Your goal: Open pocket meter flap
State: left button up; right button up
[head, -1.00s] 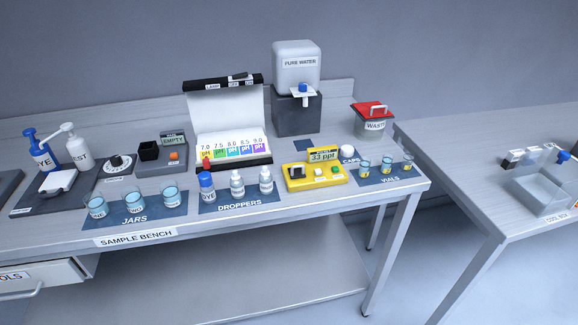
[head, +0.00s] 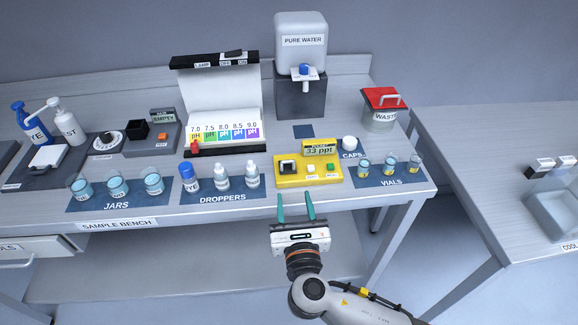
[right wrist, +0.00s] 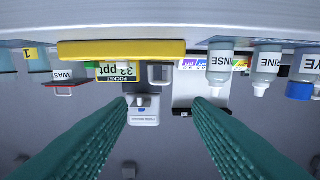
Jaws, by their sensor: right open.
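The yellow pocket meter (head: 330,177) sits on the bench top with its display reading 33 ppt. A dark square part with a pale front, which looks like its flap (head: 288,167), stands at its left end; whether it is shut is hard to tell. My right gripper (head: 296,205) is open and empty at the bench's front edge, just short of the meter, its teal fingers pointing at it. In the upside-down right wrist view the meter (right wrist: 130,50) lies beyond the fingertips, with a grey square frame (right wrist: 160,74) beside its display. My left gripper is out of view.
Dropper bottles (head: 222,178) stand left of the meter and vials (head: 388,167) stand right of it. A white cap (head: 349,143), a pH chart stand (head: 222,105) and a pure water tank (head: 301,42) are behind. Bare bench lies just in front of the meter.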

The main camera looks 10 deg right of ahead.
aim_at(289, 179)
jog(key=w+p, duration=0.1)
jog(key=w, duration=0.9)
jog(key=shift+w, duration=0.2)
